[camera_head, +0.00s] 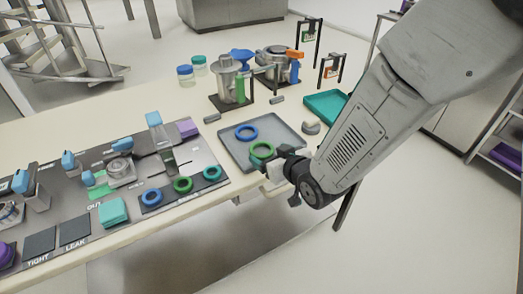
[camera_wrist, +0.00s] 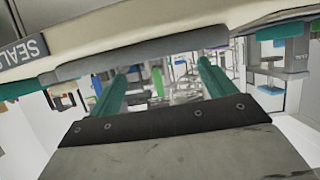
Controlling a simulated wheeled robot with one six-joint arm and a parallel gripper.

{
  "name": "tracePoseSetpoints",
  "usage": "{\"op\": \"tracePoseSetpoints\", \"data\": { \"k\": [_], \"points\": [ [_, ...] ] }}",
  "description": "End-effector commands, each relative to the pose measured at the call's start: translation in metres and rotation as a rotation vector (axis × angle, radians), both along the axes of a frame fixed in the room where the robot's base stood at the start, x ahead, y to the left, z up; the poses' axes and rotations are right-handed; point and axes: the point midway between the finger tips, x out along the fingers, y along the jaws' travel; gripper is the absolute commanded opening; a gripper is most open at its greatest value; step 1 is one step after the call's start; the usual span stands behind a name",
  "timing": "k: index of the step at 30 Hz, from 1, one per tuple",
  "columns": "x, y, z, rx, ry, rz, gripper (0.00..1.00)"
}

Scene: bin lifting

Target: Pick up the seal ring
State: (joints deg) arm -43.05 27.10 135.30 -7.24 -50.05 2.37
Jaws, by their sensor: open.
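Several seal rings are in the head view. A blue ring (camera_head: 246,140) and a green ring (camera_head: 254,153) are at the grey tray (camera_head: 231,151). Another blue ring (camera_head: 145,198), a green ring (camera_head: 177,185) and a teal ring (camera_head: 206,173) sit in a row on the dark seals strip. My gripper (camera_head: 272,163) is at the tray's near edge, close beside the green ring; contact cannot be told. In the wrist view my gripper (camera_wrist: 163,72) shows two teal fingers spread apart, with no ring visible between them.
The table edge and tray underside cross the top of the wrist view close to my fingers. A teal tray (camera_head: 325,104) and a grey curved part (camera_head: 311,128) lie right of the grey tray. Metal pots (camera_head: 227,82) stand behind it. Floor in front is clear.

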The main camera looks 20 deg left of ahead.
Motion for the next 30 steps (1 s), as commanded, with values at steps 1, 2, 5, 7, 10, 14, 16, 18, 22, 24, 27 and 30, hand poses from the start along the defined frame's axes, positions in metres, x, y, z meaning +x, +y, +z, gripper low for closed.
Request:
{"op": "tracePoseSetpoints", "data": {
  "k": [1,2,5,7,10,14,16,18,22,24,27,30],
  "points": [
    [0.004,0.004,-0.004,-0.001,0.001,0.000,0.83],
    [0.007,0.007,-0.006,-0.001,0.001,0.000,0.83],
    [0.018,0.016,-0.013,-0.001,0.000,-0.001,0.83],
    [0.023,0.023,-0.016,0.000,0.000,-0.001,0.83],
    [0.028,0.029,-0.019,-0.001,0.000,-0.001,0.83],
    [0.030,0.030,-0.020,0.000,0.000,-0.001,0.83],
    [0.030,0.030,-0.020,0.000,0.000,-0.002,0.83],
    [0.030,0.030,-0.020,-0.001,0.001,-0.002,0.77],
    [0.030,0.030,-0.020,-0.001,0.000,-0.001,0.41],
    [0.030,0.030,-0.020,-0.001,0.000,-0.001,0.35],
    [0.029,0.030,-0.019,0.000,0.000,-0.001,0.35],
    [0.030,0.030,-0.019,0.000,0.000,-0.001,0.35]
  ]
}}
